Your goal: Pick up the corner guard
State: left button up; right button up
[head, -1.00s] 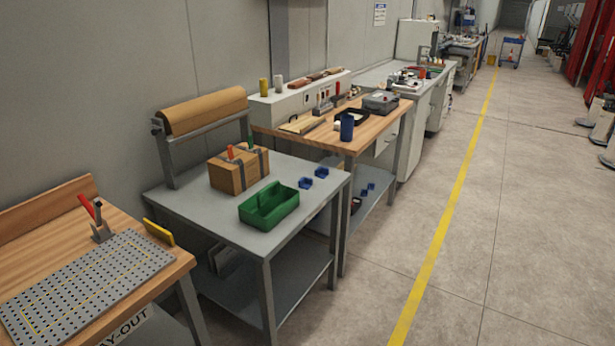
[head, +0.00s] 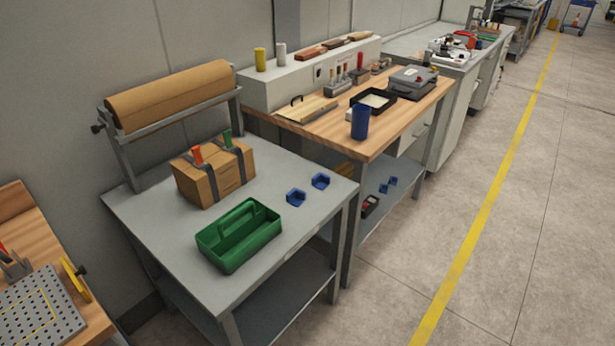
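Two small blue angled pieces, which look like corner guards, lie apart on the grey table (head: 160,218). One corner guard (head: 296,198) is just right of the green tote, and the other corner guard (head: 320,181) is a little farther right, near the table's right edge. Two more small blue pieces (head: 388,185) lie on the lower shelf of the wooden bench behind; they look alike but are small in view. Neither of my grippers shows in the head view.
A green tote (head: 240,235) stands at the table's front. A strapped cardboard box (head: 215,172) and a brown paper roll (head: 168,95) stand behind it. The wooden bench (head: 372,142) holds a blue cup (head: 360,122). Open floor (head: 440,245) lies to the right.

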aim_at(295, 197)
jog(key=i+l, duration=0.3)
jog(key=i, duration=0.2)
jog(key=i+l, duration=0.3)
jog(key=i, duration=0.15)
jog(key=u, duration=0.05)
